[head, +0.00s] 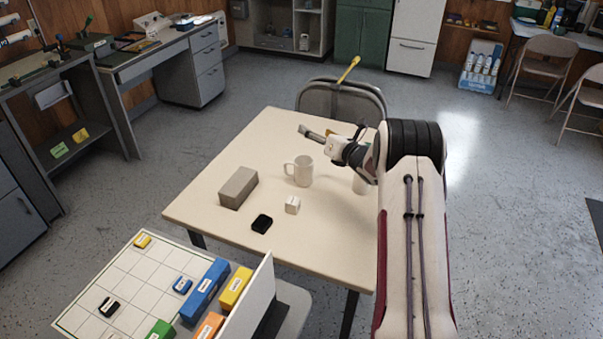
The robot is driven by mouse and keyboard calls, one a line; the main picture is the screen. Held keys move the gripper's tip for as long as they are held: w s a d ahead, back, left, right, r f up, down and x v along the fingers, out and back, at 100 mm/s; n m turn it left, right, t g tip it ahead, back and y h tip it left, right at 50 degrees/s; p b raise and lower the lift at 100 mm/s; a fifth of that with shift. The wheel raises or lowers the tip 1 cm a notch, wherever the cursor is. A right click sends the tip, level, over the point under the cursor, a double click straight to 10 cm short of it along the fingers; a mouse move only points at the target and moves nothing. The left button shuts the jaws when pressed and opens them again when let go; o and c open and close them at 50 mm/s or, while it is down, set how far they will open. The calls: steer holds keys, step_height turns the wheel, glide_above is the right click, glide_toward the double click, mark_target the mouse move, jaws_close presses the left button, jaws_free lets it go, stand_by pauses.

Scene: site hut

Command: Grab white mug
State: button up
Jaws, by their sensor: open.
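A white mug (303,172) stands upright near the middle of the cream table, its handle to the left. My gripper (318,136) is open, above and slightly right of the mug in the picture, apart from it as far as I can tell. Its fingers point left and hold nothing visible. A second pale, cup-like object (361,184) stands to the right, partly hidden by my arm, so I cannot tell whether it has a handle.
On the table (225,172) are a grey block (238,187), a black item (262,223) and a small white cube (292,205). A gridded board (110,285) with coloured blocks is at lower left. A chair (342,100) stands behind. The table's far left is clear.

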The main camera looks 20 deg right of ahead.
mark_target(311, 169)
steer(key=s+f+n+y, duration=0.1)
steer(key=f+n, duration=0.1)
steer(key=f, duration=0.2)
steer(key=s+f+n+y, duration=0.1)
steer(key=f+n, duration=0.2)
steer(key=f, duration=0.2)
steer(key=s+f+n+y, duration=0.2)
steer(key=f, duration=0.2)
steer(key=shift+a+f+n+t, duration=0.15)
steer(key=shift+f+n+t, duration=0.15)
steer(key=shift+t, duration=0.1)
steer(key=shift+s+f, duration=0.2)
steer(key=shift+f, duration=0.15)
steer(key=shift+w+a, duration=0.1)
steer(key=shift+x, duration=1.25)
steer(key=shift+w, duration=0.1)
steer(key=shift+d+x, duration=0.25)
steer(key=shift+x, duration=2.3)
